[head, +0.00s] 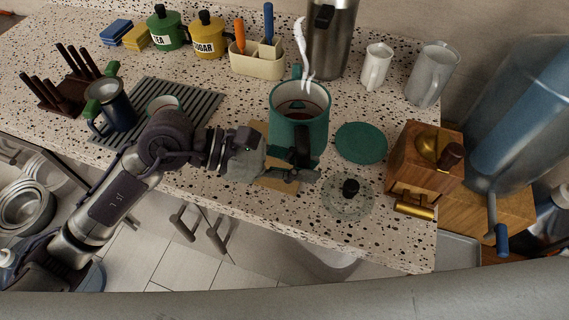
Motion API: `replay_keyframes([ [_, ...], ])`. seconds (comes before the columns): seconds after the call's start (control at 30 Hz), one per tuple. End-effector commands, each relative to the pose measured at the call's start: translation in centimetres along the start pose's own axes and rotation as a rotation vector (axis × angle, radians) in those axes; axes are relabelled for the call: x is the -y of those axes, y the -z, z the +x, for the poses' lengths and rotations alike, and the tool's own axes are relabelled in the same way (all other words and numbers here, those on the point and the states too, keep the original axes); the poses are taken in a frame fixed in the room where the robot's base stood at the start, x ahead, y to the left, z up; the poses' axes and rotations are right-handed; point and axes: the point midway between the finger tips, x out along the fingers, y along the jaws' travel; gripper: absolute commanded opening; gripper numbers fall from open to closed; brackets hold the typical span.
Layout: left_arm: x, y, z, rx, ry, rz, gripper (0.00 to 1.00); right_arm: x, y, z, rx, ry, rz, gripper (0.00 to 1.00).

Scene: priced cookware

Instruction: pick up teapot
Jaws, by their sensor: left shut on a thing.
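A teal pot-like vessel (283,124), which I take for the teapot, stands upright near the middle of the counter in the head view. It is open at the top, with dark contents inside and a white wisp above its rim. My left gripper (298,166) is at its near side, low down, shut on a part of it that the fingers largely hide. I cannot tell whether its base is lifted off the tan board (277,184) under it. My right gripper is not in view.
A teal disc (361,143), a clear lid with a black knob (351,188) and a wooden grinder (423,163) stand to the right. A steel canister (331,40), white mugs (376,67) and a utensil caddy (256,63) are behind. A dark mug (117,110) and drying rack (201,108) are left.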

Motion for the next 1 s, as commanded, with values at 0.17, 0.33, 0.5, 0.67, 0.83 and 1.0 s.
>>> replay_keyframes([
  [0.17,0.8,-1.8,1.1,0.004,0.0,0.008,0.0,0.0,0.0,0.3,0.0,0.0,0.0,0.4],
  [0.33,1.5,-3.0,1.8,0.005,0.0,0.007,0.0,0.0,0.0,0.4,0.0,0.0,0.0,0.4],
  [0.5,1.9,-3.9,2.4,0.005,-0.001,0.005,0.0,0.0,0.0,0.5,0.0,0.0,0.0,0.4],
  [0.67,2.2,-4.5,2.8,0.004,-0.001,0.005,0.0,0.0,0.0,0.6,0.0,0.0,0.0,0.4],
  [0.83,2.4,-4.8,3.0,0.003,-0.001,0.003,0.0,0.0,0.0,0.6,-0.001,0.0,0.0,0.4],
  [1.0,2.5,-4.9,3.1,0.003,-0.001,0.003,0.0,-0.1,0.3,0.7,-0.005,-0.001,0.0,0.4],
])
